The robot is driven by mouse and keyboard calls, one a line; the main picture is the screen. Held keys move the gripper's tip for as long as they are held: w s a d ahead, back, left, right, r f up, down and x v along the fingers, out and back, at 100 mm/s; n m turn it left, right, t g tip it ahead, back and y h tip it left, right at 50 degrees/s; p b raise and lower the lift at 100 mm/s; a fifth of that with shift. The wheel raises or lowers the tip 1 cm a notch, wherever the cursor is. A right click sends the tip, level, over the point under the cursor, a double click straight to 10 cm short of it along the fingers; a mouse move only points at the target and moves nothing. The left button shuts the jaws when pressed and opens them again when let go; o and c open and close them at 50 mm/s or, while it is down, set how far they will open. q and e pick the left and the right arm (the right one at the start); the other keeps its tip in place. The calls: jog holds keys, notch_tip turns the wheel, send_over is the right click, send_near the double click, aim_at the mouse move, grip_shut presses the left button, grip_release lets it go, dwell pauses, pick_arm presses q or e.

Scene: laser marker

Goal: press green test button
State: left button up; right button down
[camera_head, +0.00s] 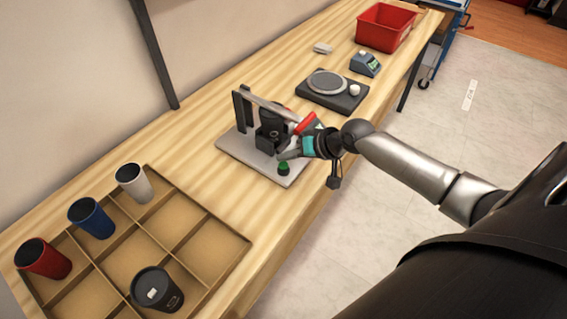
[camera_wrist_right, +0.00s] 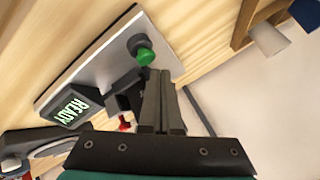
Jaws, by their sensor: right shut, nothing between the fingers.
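The green test button (camera_head: 283,169) sits on a dark round base at the front right corner of the marker's light grey plate (camera_head: 250,158). In the right wrist view the green button (camera_wrist_right: 146,57) lies just beyond and slightly left of my fingertips. My right gripper (camera_head: 282,154) is shut and empty, close above the button; I cannot tell whether it touches. It also shows in the wrist view (camera_wrist_right: 160,76). The marker's black body (camera_head: 270,125) stands behind it, partly hidden. A small screen (camera_wrist_right: 72,106) reads READY in green. My left gripper is not in view.
A divided wooden tray (camera_head: 185,255) holds red, blue, white and black cups at the near left. A scale-like device (camera_head: 332,90), a small blue-grey device (camera_head: 365,63) and a red bin (camera_head: 385,27) stand farther back. Bare bench lies between tray and marker.

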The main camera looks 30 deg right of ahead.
jog(key=shift+f, duration=0.15)
dwell(0.4)
jog(key=shift+f, duration=0.3)
jog(key=shift+f+b, duration=0.4)
jog(key=shift+f, duration=0.15)
dwell(0.9)
jog(key=shift+r, duration=0.15)
jog(key=shift+r+p, duration=0.8)
jog(key=shift+p, duration=0.25)
notch_tip(320, 180, up, 5)
jog(key=p, duration=0.5)
jog(key=shift+s+a, duration=0.1)
dwell(0.3)
